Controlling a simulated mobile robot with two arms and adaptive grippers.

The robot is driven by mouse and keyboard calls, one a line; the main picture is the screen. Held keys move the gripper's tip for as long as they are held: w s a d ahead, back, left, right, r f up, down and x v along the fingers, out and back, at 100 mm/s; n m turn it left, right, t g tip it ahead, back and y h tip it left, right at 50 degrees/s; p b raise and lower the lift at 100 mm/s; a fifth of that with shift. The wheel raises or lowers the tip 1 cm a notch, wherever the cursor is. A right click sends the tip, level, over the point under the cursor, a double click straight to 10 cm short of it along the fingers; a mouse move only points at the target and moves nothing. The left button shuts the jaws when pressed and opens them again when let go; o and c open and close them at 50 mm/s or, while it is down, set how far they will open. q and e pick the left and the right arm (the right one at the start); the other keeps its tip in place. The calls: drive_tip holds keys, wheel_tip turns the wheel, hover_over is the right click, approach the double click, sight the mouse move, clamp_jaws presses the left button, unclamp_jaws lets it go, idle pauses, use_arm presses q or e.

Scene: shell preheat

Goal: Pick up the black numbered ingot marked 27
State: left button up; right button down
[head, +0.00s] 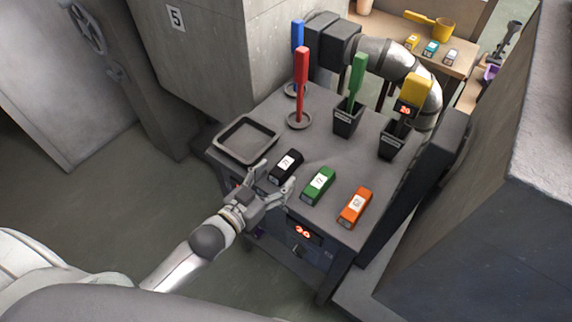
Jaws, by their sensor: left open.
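A black ingot (286,166) with a white number label lies on the dark grey table (325,153), between the empty tray and a green ingot. The number on its label is too small to read. My left gripper (277,180) is at the table's front edge. Its fingers are spread open, one on each side of the near end of the black ingot. I cannot tell whether they touch it. My right gripper does not show.
A green ingot (318,186) and an orange ingot (354,208) lie to the right. An empty tray (238,157) is on the left. Behind stand red (302,80), blue and green upright handles, and dark holders. A dark wall block closes off the right side.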

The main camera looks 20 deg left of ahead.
sight(283, 166)
use_arm(q)
drive_tip(key=x, duration=0.4)
drive_tip(key=shift+w+a+r+p, duration=0.2)
drive_tip(key=shift+w+p, duration=0.15)
drive_tip(key=shift+w, duration=0.15)
drive_tip(key=c, duration=1.4)
